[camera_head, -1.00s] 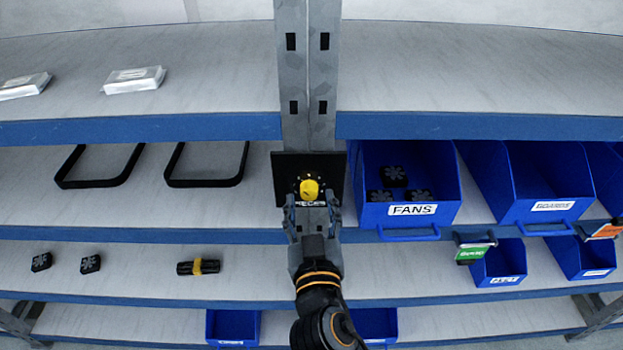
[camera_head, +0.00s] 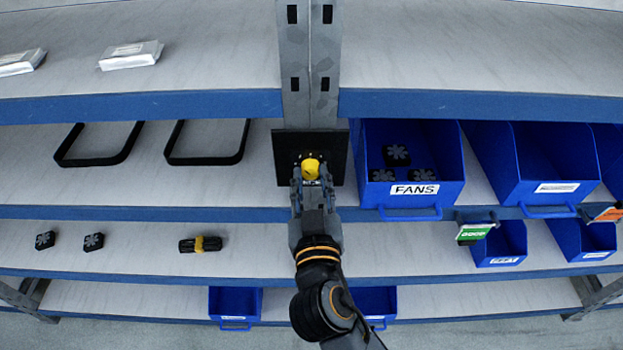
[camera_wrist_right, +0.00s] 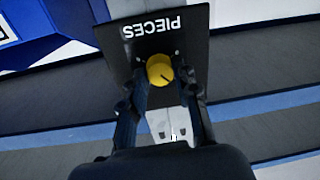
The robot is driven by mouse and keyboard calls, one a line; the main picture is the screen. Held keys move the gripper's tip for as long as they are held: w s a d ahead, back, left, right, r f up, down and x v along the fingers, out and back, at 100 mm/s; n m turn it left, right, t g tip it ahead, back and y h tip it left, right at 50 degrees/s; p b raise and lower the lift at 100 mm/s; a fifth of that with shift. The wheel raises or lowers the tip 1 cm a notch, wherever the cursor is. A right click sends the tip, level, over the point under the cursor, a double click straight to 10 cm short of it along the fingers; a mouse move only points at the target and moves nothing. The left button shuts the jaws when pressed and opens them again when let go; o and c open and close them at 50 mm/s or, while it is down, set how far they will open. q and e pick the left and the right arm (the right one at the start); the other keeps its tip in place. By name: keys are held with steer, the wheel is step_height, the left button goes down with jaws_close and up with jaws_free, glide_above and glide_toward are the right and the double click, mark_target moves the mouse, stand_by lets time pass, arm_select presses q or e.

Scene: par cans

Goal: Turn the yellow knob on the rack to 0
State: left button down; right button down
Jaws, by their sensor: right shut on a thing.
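The yellow knob (camera_head: 311,167) sits on a black panel (camera_head: 338,158) fixed to the rack's upright post. It also shows in the right wrist view (camera_wrist_right: 159,70), with a thin dark mark on its face. The panel reads "PIECES", upside down in that view. My right gripper (camera_head: 312,180) is at the knob from below, with a finger on each side, shut on it. The fingers hide the lower part of the knob and panel in the head view. The dial's numbers are too small to read. My left gripper is not in view.
A blue bin labelled FANS (camera_head: 415,204) stands just right of the panel, with more blue bins beyond. Two black frames (camera_head: 205,160) lie on the shelf to the left. The blue shelf edge (camera_head: 150,212) runs behind my right arm.

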steer(key=shift+r+n, duration=0.1)
steer(key=shift+n, duration=0.2)
steer(key=shift+r+n+p, duration=0.1)
steer(key=shift+n+p, duration=0.7)
steer(key=shift+n, duration=0.2)
steer(key=n+p, duration=0.3)
steer(key=n, duration=0.2)
steer(key=shift+r, duration=0.1)
steer(key=n+p, duration=0.1)
steer(key=n, duration=0.1)
steer(key=n+p, duration=0.1)
steer(key=n, duration=0.1)
steer(key=shift+n+g+h+p, duration=0.3)
steer(key=shift+p, duration=0.05)
steer(key=shift+n+p, duration=0.75)
steer(key=shift+n, duration=0.65)
steer(key=c, duration=1)
jaws_free()
steer(key=shift+w+a+f, duration=0.1)
steer(key=shift+w+f, duration=0.05)
steer(key=shift+f, duration=0.05)
